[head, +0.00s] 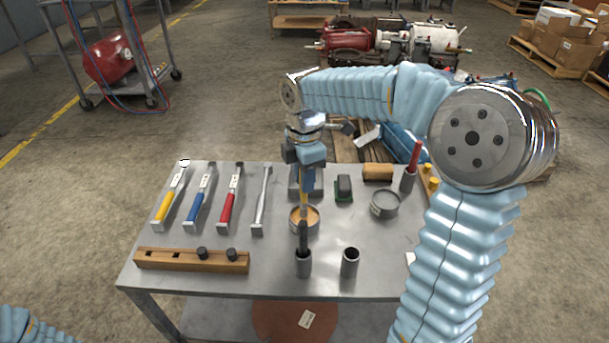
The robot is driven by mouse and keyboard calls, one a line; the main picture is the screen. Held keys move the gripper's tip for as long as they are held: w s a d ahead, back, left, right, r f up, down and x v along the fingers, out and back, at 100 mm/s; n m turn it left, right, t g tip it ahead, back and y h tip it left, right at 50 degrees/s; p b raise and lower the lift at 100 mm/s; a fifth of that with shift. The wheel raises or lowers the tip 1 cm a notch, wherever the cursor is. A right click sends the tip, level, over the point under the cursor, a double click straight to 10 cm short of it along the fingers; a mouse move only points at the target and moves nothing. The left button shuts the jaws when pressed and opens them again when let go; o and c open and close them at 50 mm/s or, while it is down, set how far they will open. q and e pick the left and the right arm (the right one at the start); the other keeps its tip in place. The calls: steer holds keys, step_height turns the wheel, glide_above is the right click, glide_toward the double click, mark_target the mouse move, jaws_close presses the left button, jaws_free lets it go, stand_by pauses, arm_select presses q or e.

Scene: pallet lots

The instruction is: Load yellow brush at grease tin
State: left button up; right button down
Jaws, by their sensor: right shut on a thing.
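My right gripper (307,178) points straight down over the middle of the table. It is shut on the yellow brush (304,198), which is held upright, with its upper part hidden between the fingers. The grease tin (293,228), round with amber grease inside, is directly below. The brush's lower end reaches the tin's opening in the picture. A black handle in front partly hides that spot, so I cannot tell whether the bristles touch the grease. My left gripper is out of view; only a bit of my left arm shows at the bottom left.
The black handle stands in a cup (303,265) in front of the tin; an empty cup (350,265) is to its right. A grey tin (384,205) and a red-handled tool (415,156) in a cup are farther right.

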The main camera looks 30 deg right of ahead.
steer(key=shift+f+b, duration=0.3)
steer(key=shift+f, duration=0.15)
stand_by(1.0)
steer(key=shift+f, duration=0.1)
stand_by(1.0)
step_height(320, 180, up, 4)
steer(key=p, duration=0.3)
steer(key=shift+f, duration=0.2)
step_height(320, 180, up, 4)
steer(key=p, duration=0.3)
steer(key=shift+f+p, duration=0.15)
steer(key=shift+p, duration=0.25)
steer(key=shift+f, duration=0.1)
